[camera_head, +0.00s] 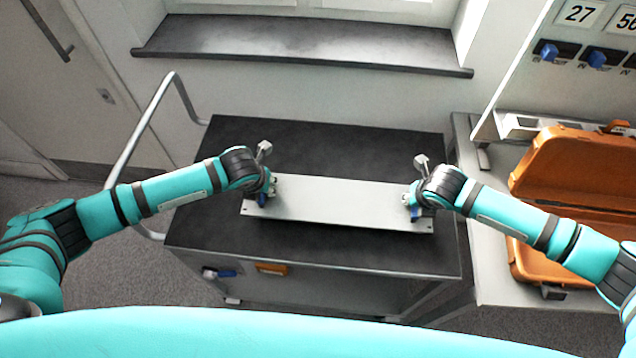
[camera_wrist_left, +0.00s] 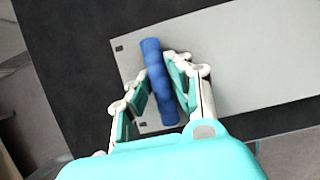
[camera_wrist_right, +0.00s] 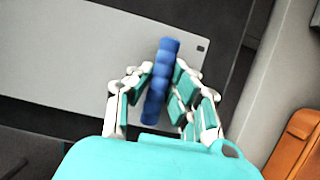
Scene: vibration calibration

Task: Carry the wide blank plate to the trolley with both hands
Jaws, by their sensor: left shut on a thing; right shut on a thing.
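The wide blank plate (camera_head: 340,200) is a long pale grey panel with a blue handle near each end. It lies level over the dark top of the trolley (camera_head: 330,150), with a shadow under its front edge; I cannot tell whether it touches. My left gripper (camera_head: 263,195) is shut on the left blue handle (camera_wrist_left: 158,82), at the plate's left end. My right gripper (camera_head: 415,205) is shut on the right blue handle (camera_wrist_right: 160,82), at its right end. The plate also shows in the left wrist view (camera_wrist_left: 255,60) and the right wrist view (camera_wrist_right: 70,50).
A rail handle (camera_head: 145,130) rises at the trolley's left side. An open orange case (camera_head: 530,180) lies on a grey bench (camera_head: 490,275) to the right. A dark window sill (camera_head: 300,40) is behind. Bare trolley top shows behind and left of the plate.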

